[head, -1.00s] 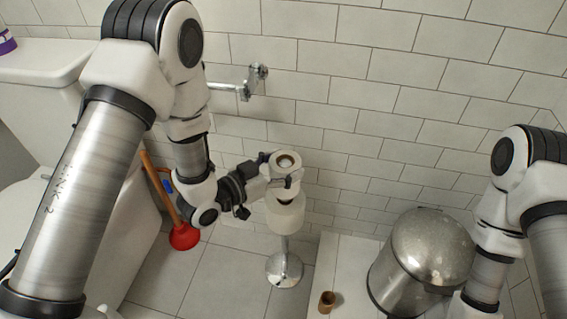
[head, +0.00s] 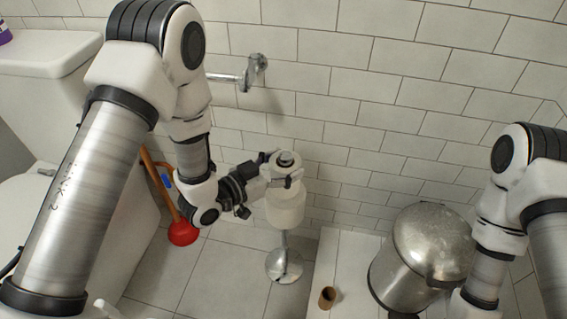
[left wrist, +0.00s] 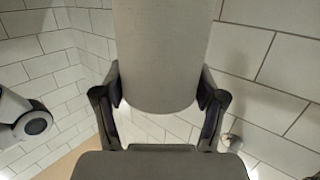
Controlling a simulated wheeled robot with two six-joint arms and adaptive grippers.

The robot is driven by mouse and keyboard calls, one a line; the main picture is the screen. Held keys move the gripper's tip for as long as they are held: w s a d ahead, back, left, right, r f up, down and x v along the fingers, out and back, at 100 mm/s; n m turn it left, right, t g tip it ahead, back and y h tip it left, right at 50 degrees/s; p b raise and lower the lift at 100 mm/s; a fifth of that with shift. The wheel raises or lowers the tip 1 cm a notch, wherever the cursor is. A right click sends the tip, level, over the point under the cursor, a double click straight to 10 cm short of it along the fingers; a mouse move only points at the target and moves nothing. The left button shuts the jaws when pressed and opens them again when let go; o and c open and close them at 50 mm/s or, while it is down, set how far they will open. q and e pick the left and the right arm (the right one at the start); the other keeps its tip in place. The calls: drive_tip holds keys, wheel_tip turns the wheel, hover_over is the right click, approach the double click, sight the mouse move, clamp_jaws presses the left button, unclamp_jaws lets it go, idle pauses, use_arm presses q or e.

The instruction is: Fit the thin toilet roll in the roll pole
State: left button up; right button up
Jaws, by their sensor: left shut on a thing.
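My left gripper (head: 289,181) is shut on the thin toilet roll (head: 283,171) at the top of the roll pole. The thin roll is white and upright, and a metallic tip shows in its core opening. In the left wrist view the thin roll (left wrist: 162,60) stands between the two fingers. Another white roll (head: 286,209) sits on the pole just below; whether the two rolls touch is hard to tell. The roll pole (head: 284,243) rises from a round chrome base (head: 284,266) on the floor. My right gripper is out of view.
A metal bin (head: 424,255) stands to the right, near my right arm. A brown cardboard tube (head: 327,297) stands on a white surface before it. A red plunger (head: 183,232) and the toilet (head: 50,55) are at left. A chrome wall holder (head: 253,72) is behind.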

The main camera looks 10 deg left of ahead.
use_arm(q)
drive_tip(key=shift+f+b, duration=0.55)
drive_tip(key=shift+f, duration=0.35)
drive_tip(key=o, duration=1.3)
drive_tip(key=shift+v, duration=6.05)
